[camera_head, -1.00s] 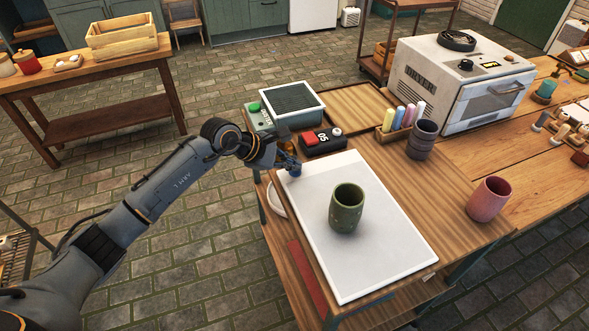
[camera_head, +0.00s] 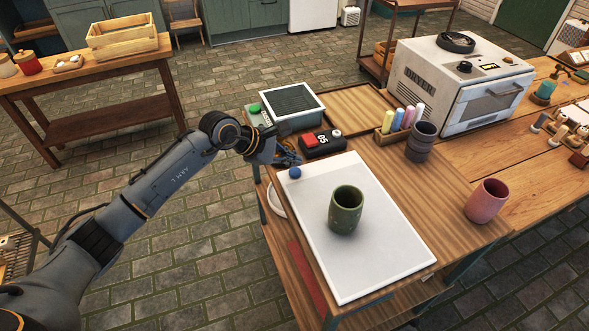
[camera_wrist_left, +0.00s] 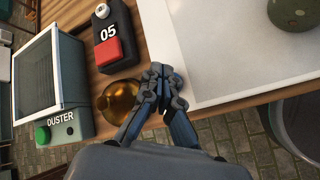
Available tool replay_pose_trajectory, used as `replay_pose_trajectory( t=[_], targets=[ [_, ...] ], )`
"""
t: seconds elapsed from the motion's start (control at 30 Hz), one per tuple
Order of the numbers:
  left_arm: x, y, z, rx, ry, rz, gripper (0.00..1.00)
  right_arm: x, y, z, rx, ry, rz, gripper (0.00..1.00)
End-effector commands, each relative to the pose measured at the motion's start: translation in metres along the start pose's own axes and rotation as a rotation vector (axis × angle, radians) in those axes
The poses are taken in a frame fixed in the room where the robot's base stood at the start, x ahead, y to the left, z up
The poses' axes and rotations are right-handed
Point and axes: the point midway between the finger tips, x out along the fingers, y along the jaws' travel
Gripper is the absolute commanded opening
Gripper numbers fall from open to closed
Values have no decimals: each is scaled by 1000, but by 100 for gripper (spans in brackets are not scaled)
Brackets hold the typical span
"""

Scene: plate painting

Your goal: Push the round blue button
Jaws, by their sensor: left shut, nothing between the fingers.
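My right gripper is not in view.
A green cup (camera_head: 346,210) stands on the board. A black box marked 05 with a red top (camera_head: 322,143) and the duster (camera_head: 290,105) with a green button stand behind. An amber rounded thing (camera_wrist_left: 118,98) is beside my fingers. A pink cup (camera_head: 488,200) stands right.

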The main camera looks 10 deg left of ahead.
Motion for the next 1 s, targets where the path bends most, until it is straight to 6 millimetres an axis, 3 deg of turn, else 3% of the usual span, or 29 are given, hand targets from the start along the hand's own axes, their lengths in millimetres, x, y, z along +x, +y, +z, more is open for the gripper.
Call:
replay_pose_trajectory(
  t=[0.5,1.0],
  targets=[
    [-37,27,27,2,0,0,0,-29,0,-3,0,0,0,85],
    [-38,28,28,0,0,0,0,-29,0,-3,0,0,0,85]
  ],
)
